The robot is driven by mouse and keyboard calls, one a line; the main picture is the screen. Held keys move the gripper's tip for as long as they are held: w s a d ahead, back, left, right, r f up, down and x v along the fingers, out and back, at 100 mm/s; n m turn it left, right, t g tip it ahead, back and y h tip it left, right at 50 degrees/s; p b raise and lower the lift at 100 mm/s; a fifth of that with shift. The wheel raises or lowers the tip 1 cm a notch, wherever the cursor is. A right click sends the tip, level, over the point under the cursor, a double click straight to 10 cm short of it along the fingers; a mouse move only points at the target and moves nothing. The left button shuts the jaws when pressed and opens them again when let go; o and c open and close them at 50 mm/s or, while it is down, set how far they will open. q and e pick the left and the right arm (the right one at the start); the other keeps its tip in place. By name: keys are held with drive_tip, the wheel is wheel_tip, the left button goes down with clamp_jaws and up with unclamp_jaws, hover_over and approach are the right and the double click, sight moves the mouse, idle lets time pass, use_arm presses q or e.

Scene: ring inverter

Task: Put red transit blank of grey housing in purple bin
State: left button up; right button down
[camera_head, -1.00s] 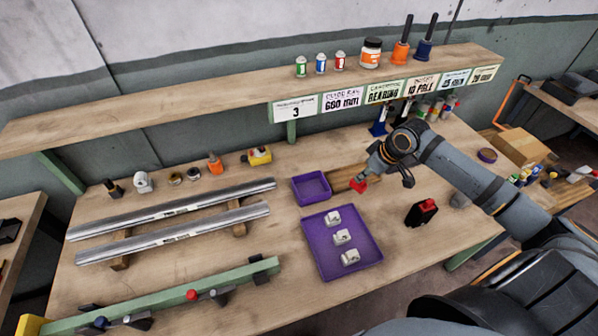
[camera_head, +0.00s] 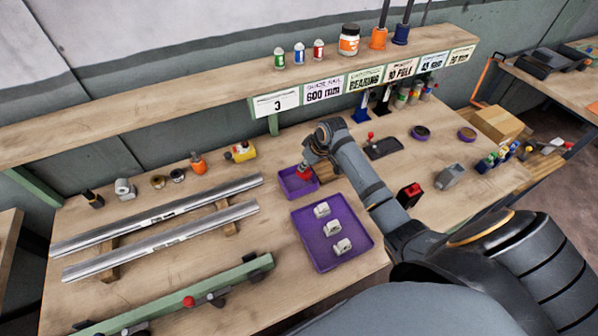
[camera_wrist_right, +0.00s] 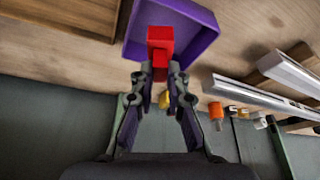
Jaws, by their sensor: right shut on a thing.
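My right gripper (camera_head: 306,164) is shut on the red transit blank (camera_head: 304,173), a small red block. The blank is at the small purple bin (camera_head: 290,192). In the right wrist view the fingertips (camera_wrist_right: 160,70) grip the red blank (camera_wrist_right: 160,40), which appears in front of the purple bin (camera_wrist_right: 203,45). I cannot tell whether the blank touches the bin floor. A grey housing (camera_head: 450,176) stands on the bench right of my arm. My left gripper is not in view.
A purple tray (camera_head: 318,258) with several pale parts lies in front of the bin. Two metal rails (camera_head: 160,217) lie to the left. A black block with a red top (camera_head: 408,197) stands right of my forearm. The labelled shelf (camera_head: 200,105) runs behind.

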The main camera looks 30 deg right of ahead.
sight(299, 175)
drive_tip(key=shift+w+a+f, duration=0.3)
drive_tip(key=shift+w+f, duration=0.05)
drive_tip(key=shift+f, duration=0.15)
drive_tip(key=shift+w+a+f, duration=0.25)
drive_tip(key=shift+w+f, duration=0.05)
drive_tip(key=shift+f, duration=0.2)
drive_tip(key=shift+w+a+f, duration=0.15)
drive_tip(key=shift+f, duration=0.15)
wheel_tip(299, 175, down, 3)
drive_tip(key=shift+a+f+p, duration=0.1)
drive_tip(key=shift+a+p, duration=0.05)
drive_tip(key=shift+p, duration=0.6)
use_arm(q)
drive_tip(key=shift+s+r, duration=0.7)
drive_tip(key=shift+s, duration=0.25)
use_arm(e)
drive_tip(key=shift+f, duration=0.1)
drive_tip(key=c, duration=1.3)
unclamp_jaws()
drive_tip(key=shift+c, duration=0.2)
use_arm(q)
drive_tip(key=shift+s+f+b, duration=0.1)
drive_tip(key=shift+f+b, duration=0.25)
drive_tip(key=shift+b, duration=0.05)
use_arm(e)
drive_tip(key=v, duration=1.2)
